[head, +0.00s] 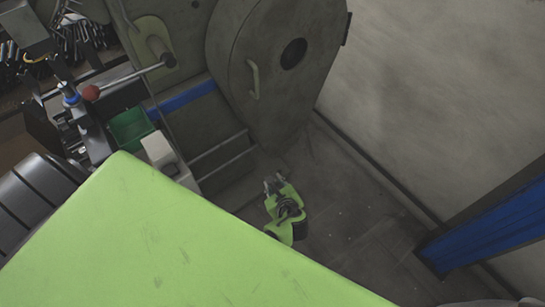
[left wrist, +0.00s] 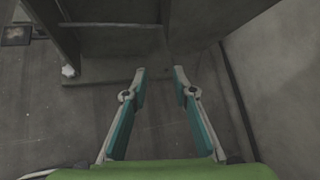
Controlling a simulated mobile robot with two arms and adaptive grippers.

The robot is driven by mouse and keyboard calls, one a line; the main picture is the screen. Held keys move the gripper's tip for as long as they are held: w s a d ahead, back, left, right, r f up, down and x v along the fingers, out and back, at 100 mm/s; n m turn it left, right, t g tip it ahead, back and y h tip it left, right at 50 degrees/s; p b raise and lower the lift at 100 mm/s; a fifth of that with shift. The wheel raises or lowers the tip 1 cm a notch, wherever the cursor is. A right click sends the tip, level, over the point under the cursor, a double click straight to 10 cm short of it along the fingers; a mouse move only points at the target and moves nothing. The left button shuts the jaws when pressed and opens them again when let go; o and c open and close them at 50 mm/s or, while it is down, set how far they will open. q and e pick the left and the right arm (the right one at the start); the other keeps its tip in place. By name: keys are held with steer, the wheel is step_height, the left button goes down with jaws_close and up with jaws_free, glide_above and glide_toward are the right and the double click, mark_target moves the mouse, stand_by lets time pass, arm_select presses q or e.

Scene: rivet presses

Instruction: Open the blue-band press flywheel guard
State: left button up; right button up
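The flywheel guard (head: 272,70) is a large grey rounded cover on the press with the blue band (head: 188,98), at the top of the head view. It has a round dark hole and a pale, upright bar handle (head: 254,80) on its left side. The guard looks closed against the press. My left gripper (head: 273,182) is below the guard, apart from it, pointing toward the press. In the left wrist view the left gripper (left wrist: 160,72) is open and empty, with the lower press and floor beyond. The guard's handle is not visible there. My right gripper is not in view.
A wall (head: 440,90) runs along the right, with a blue post (head: 490,228) at lower right. Open floor (head: 350,205) lies between gripper and wall.

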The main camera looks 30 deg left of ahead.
arm_select(q)
steer(key=shift+s+d+f+n+g+h, duration=0.1)
steer(key=shift+s+f, duration=0.2)
steer(key=shift+f, duration=0.2)
steer(key=shift+s+f+n+g+h, duration=0.1)
steer(key=shift+s+f, duration=0.25)
steer(key=shift+f, duration=0.2)
steer(key=shift+s+d+f+n+g+h, duration=0.1)
steer(key=shift+s+f, duration=0.2)
steer(key=shift+f, duration=0.2)
